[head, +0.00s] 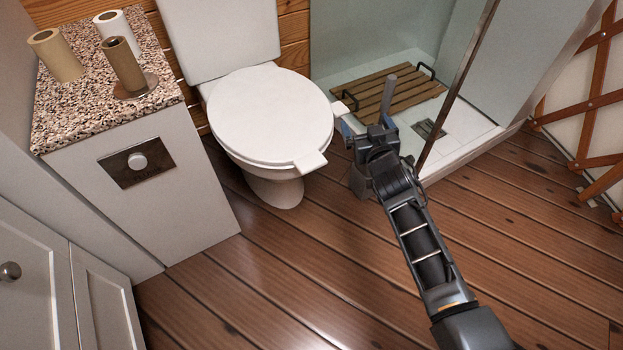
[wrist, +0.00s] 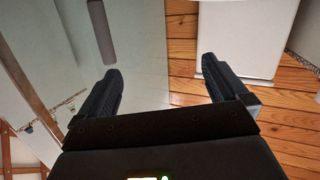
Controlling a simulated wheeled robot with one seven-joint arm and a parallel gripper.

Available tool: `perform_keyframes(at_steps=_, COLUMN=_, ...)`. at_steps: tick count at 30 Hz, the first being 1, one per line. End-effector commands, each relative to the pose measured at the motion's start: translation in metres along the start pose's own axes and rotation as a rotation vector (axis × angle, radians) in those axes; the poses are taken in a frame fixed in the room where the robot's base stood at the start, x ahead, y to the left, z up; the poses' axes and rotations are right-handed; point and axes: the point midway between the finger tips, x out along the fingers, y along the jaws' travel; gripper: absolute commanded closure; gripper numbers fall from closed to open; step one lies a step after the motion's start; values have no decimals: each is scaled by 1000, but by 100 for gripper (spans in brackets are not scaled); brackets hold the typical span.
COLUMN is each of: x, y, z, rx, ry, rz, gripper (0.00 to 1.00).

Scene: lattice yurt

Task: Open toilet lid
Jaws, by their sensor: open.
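The white toilet (head: 273,190) stands against the wood wall in the head view. Its white lid (head: 270,112) lies flat and shut over the bowl, with a pale tab (head: 311,163) at its front edge and a smaller pale piece (head: 341,108) at its right side. My gripper (head: 364,128) is just right of the lid and apart from it. In the wrist view my gripper (wrist: 162,84) has its two dark fingers spread, with nothing between them. A white part of the toilet (wrist: 250,38) shows beyond the right finger. The fingertips are hard to make out in the head view.
A shower with a glass panel and slatted wood mat (head: 385,100) lies behind my gripper. A grey rod (head: 389,100) stands close beside it. A stone-topped cabinet (head: 150,65) with paper rolls is left of the toilet. The plank floor (head: 270,270) in front is clear.

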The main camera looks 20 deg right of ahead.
Motion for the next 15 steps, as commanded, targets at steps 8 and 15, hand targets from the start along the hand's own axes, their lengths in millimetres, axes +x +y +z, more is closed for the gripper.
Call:
perform_keyframes(at_steps=8, x=-58, y=-101, z=89, rx=55, ry=159, rz=-314, gripper=0)
perform_keyframes(at_steps=15, x=-66, y=-122, z=97, rx=72, ry=180, rz=-390, gripper=0)
